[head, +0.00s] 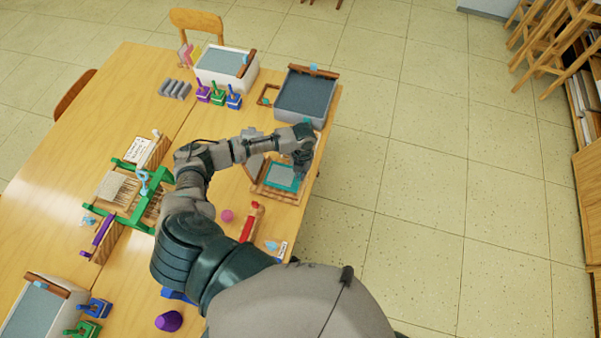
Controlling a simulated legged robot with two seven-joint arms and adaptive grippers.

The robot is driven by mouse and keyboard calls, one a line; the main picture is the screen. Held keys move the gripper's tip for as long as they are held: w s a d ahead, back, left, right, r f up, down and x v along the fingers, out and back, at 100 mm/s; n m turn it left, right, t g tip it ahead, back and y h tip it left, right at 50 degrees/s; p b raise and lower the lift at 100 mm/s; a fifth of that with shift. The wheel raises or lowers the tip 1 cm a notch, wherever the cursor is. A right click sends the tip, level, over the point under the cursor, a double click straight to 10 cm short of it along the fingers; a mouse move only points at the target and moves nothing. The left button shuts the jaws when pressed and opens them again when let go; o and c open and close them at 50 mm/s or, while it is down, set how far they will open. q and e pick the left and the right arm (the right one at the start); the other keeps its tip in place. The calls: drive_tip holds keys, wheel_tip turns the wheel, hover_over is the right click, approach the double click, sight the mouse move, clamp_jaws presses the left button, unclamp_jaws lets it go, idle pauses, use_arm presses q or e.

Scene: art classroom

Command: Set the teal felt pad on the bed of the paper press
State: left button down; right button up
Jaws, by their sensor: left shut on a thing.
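The paper press (129,171) stands on the table at the left, with a green frame, a light blue screw handle and a pale slatted bed (115,188). A flat teal-edged piece with a paler grey middle, which looks like the teal felt pad (283,178), lies at a wooden frame or tray near the table's right edge. My left gripper (301,163) is over its upper right corner, pointing down, and appears shut on its edge. The fingertips are small and partly hidden, so the exact contact is unclear. My right gripper is out of view.
Grey-filled vats (303,95) and (225,70) stand at the back, with several coloured stamp-like tools near them. A pink ball (227,215) and a red-handled tool (250,222) lie in front of the wooden frame. My left arm hides part of the table between pad and press.

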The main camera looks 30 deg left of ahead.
use_arm(q)
drive_tip(key=shift+f, duration=0.25)
idle(0.4)
drive_tip(key=shift+f+b, duration=0.35)
drive_tip(key=shift+f, duration=0.2)
drive_tip(key=shift+f, duration=0.6)
idle(1.2)
idle(0.3)
drive_tip(key=c, duration=1.2)
unclamp_jaws()
drive_tip(key=shift+r, duration=0.1)
wheel_tip(320, 180, up, 12)
drive_tip(key=w, duration=0.1)
drive_tip(key=shift+w+a+f, duration=0.15)
drive_tip(key=shift+w+f, duration=0.05)
drive_tip(key=shift+w, duration=0.05)
